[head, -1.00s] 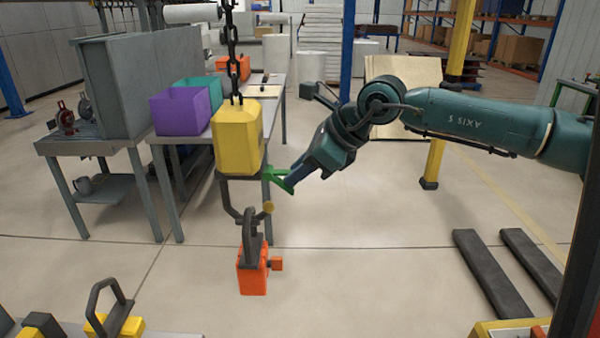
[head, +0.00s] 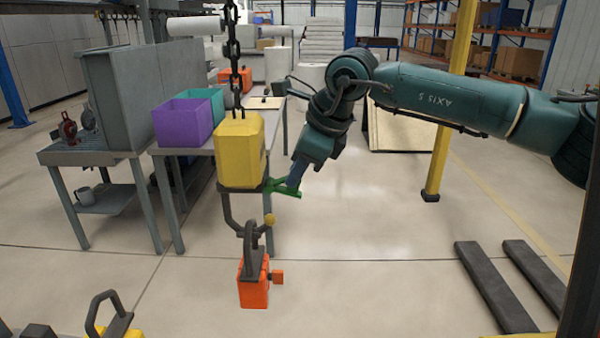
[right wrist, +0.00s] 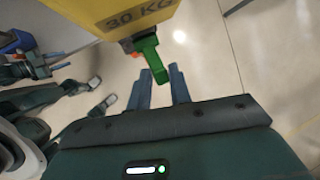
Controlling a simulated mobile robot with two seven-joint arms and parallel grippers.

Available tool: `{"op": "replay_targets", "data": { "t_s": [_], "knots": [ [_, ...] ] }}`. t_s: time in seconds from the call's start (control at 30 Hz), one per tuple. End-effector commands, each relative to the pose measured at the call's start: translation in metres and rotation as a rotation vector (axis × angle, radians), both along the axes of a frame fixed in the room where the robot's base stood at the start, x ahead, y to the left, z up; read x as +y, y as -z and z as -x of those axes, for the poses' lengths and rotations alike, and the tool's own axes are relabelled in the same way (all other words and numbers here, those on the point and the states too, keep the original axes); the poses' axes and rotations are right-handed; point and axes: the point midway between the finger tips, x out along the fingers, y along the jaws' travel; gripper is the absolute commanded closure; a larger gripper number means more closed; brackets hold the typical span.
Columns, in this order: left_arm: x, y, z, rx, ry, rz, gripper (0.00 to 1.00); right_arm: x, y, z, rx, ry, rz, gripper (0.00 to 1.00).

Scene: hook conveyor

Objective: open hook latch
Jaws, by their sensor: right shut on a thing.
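A yellow block (head: 240,150) marked 30 KG hangs from a dark chain (head: 234,55). A dark hook (head: 230,212) hangs under it and carries an orange weight (head: 253,290) by its dark handle (head: 251,243). A green latch lever (head: 283,187) sticks out to the right from under the block. My right gripper (head: 292,184) reaches the lever from above right and is shut on its outer part. The right wrist view shows the green lever (right wrist: 151,58) running in between the fingertips (right wrist: 160,76).
A grey table (head: 172,150) with a purple bin (head: 183,122) and a teal bin (head: 213,100) stands behind the block. Another dark-handled weight (head: 112,320) shows at the bottom left. A yellow post (head: 452,110) stands behind my right arm.

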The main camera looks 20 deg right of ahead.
Motion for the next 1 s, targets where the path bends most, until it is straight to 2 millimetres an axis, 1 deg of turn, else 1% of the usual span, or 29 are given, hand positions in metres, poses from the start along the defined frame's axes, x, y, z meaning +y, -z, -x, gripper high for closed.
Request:
{"op": "replay_targets", "data": {
  "t_s": [0.03, 0.1, 0.27, 0.57, 1.0],
  "knots": [
    [0.0, 0.0, 0.0, 0.0, 0.0, 0.0, 0.64, -0.001, -0.008, -0.004, -0.011, 0.01, 0.017, 0.94],
    [0.0, -0.001, 0.0, 0.0, 0.0, 0.0, 0.64, 0.0, -0.011, -0.005, -0.002, 0.009, 0.043, 0.94],
    [0.0, -0.001, 0.0, 0.0, 0.0, 0.0, 0.64, 0.001, -0.014, -0.005, 0.009, 0.011, 0.077, 0.95],
    [0.0, -0.001, 0.0, 0.0, 0.0, 0.0, 0.64, 0.001, -0.014, -0.005, 0.01, 0.012, 0.081, 0.95],
    [0.0, -0.002, 0.0, 0.0, 0.0, 0.0, 0.64, 0.011, -0.027, -0.007, 0.043, 0.011, 0.195, 0.96]
  ]
}}
